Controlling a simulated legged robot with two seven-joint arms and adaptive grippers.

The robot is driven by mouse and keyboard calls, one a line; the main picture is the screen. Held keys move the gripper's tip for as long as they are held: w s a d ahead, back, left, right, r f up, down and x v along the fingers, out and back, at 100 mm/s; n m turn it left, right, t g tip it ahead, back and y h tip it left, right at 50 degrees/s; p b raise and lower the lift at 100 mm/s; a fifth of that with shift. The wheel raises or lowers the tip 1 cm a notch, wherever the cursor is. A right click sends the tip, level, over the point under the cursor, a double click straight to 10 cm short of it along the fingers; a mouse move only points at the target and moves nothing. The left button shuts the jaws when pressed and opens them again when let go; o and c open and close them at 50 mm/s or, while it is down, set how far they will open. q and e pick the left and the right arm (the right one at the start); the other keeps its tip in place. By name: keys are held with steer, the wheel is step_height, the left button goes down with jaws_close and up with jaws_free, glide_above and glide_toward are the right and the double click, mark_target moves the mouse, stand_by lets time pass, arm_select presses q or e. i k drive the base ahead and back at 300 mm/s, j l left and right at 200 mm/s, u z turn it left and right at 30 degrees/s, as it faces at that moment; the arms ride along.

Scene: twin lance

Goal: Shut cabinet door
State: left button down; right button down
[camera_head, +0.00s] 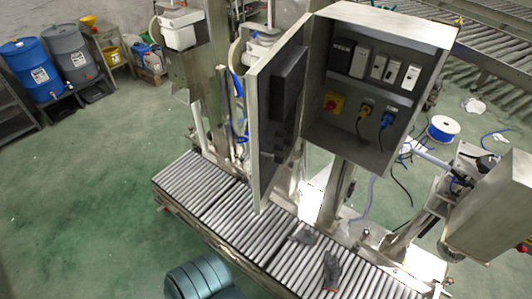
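The metal cabinet (390,25) stands above the roller conveyor, right of the picture's middle, with its front open. Its door (264,125) is swung out to the left, well away from the opening, and a dark panel (289,85) is on its inner face. Inside the cabinet are several switch boxes on the upper part, a yellow and red switch (333,102), and yellow and blue plugs with cables below. Neither of my grippers shows in the head view, and nothing is seen touching the door.
The roller conveyor (240,213) runs below the cabinet, with two dark glove-like items (332,270) on it. Teal ribbed containers (203,276) are at the bottom edge. Another metal box (495,205) is at right. Green floor at left is clear; blue (38,68) and grey barrels stand behind.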

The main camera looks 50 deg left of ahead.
mark_target(275, 83)
steer(key=u, duration=1.65)
